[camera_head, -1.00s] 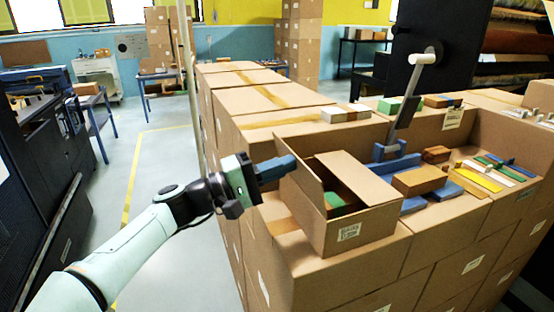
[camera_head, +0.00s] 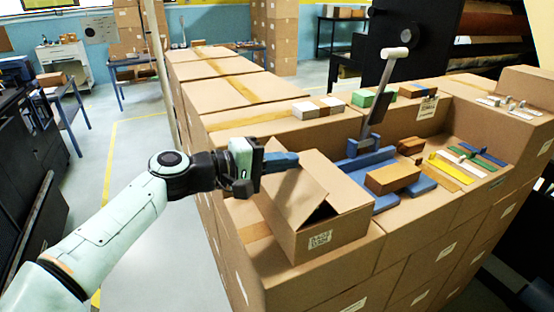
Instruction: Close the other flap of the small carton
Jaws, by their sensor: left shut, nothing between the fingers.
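The small brown carton (camera_head: 322,238) sits on the near end of the stacked boxes, its label facing me. Its left flap (camera_head: 289,198) slopes inward over the opening. The other flap (camera_head: 343,184) stands on the right and slopes up toward the left flap. A dark gap between them shows at the front, and the inside is hidden. My left gripper (camera_head: 284,161) comes in from the left, shut and empty, with its blue fingers at the far upper edge of the left flap. I cannot tell whether they touch it. My right gripper is not in view.
A blue fixture (camera_head: 362,157) with an upright grey lever (camera_head: 381,90) stands behind the carton. A brown block (camera_head: 392,178) lies close on its right.

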